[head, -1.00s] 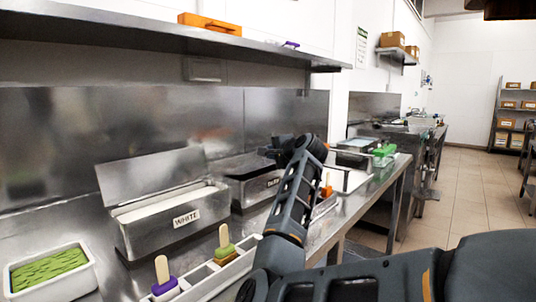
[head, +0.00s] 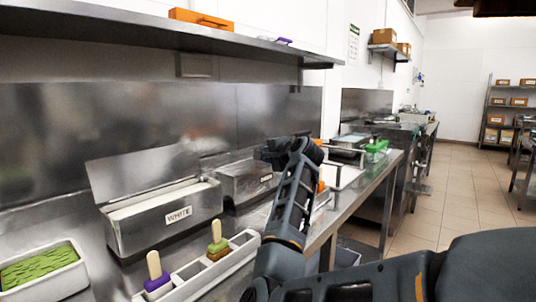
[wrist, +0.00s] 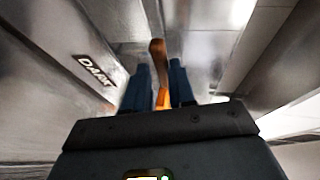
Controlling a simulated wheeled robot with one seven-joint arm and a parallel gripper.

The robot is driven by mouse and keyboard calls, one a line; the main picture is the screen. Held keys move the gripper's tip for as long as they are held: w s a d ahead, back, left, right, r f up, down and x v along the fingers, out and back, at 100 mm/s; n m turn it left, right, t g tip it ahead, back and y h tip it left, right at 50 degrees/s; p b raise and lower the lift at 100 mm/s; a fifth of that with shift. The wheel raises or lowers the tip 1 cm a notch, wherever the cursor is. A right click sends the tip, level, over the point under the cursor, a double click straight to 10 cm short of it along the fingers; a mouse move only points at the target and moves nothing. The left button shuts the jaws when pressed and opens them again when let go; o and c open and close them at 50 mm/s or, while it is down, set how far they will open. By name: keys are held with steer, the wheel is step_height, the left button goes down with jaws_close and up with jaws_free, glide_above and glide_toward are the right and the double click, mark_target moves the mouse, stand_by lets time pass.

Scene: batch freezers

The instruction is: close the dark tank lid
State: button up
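The dark tank (head: 235,188) is a steel box behind the white tank, with a label reading DARK. Its grey lid (head: 243,170) appears to lie down over the top; my gripper partly hides its right end. The tank's labelled side also shows in the wrist view (wrist: 72,58). My gripper (head: 268,150) is just above and in front of the tank's right end; I cannot tell if it touches the lid.
The white tank (head: 165,220) stands left with its lid (head: 140,168) raised. A white holder (head: 205,268) with stick pops lies in front. A tray of green bars (head: 78,285) is at the lower left. A shelf (head: 200,40) runs above.

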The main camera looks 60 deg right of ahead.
steer(key=o, duration=0.4)
steer(key=shift+f, duration=0.65)
steer(key=shift+c, duration=0.2)
steer(key=v, duration=0.8)
steer(key=shift+r, duration=0.25)
steer(key=shift+w+d, duration=0.1)
